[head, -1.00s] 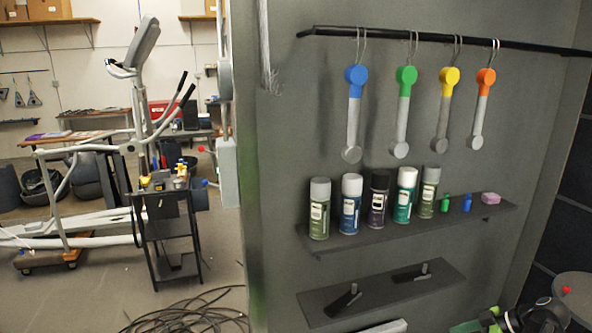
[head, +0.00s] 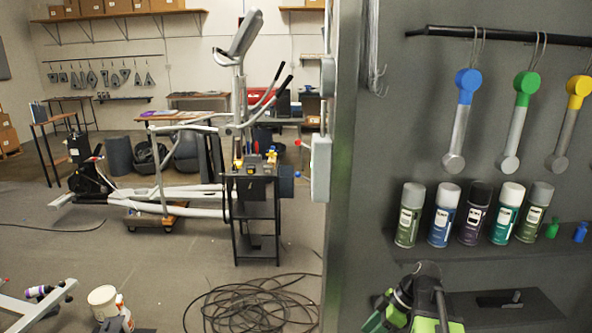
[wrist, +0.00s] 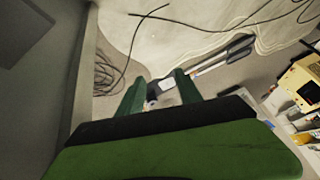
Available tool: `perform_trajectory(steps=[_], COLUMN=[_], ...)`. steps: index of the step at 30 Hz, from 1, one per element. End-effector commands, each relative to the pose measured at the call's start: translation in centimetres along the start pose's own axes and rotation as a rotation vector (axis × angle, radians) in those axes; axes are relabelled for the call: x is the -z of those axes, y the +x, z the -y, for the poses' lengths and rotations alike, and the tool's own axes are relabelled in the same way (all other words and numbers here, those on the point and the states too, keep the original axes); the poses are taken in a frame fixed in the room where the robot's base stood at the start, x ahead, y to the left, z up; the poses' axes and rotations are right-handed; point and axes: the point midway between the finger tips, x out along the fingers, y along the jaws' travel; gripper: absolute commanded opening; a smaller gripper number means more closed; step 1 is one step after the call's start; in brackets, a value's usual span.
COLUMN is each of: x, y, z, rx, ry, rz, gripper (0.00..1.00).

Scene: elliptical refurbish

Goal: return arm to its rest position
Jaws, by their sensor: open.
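My arm, with green and black parts (head: 425,303), shows at the bottom of the head view, right of centre. It is in front of the dark wall panel and left of the lower shelf. Its lower part is cut off by the frame edge. In the wrist view my gripper (wrist: 160,92) has its two green fingers apart, with nothing held between them. Floor shows beyond the fingers.
Several spray cans (head: 473,213) stand on the upper shelf (head: 450,251). Handled tools hang from a black rail (head: 490,35). Left of the panel are a black cart (head: 257,215), an exercise machine (head: 238,100) and coiled cable (head: 262,303). Open floor lies at left.

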Motion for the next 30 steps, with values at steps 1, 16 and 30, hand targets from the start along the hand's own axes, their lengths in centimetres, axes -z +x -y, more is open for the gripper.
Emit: perform_trajectory(steps=[1,16,30], x=[2.4,6.2,4.8], y=[1.7,7.3,6.3], z=[1.1,4.0,2.8], rx=[0.021,-0.297,-0.472], ry=[0.015,0.774,1.192], rz=[0.050,0.403,0.349], gripper=[0.42,0.42,0.42])
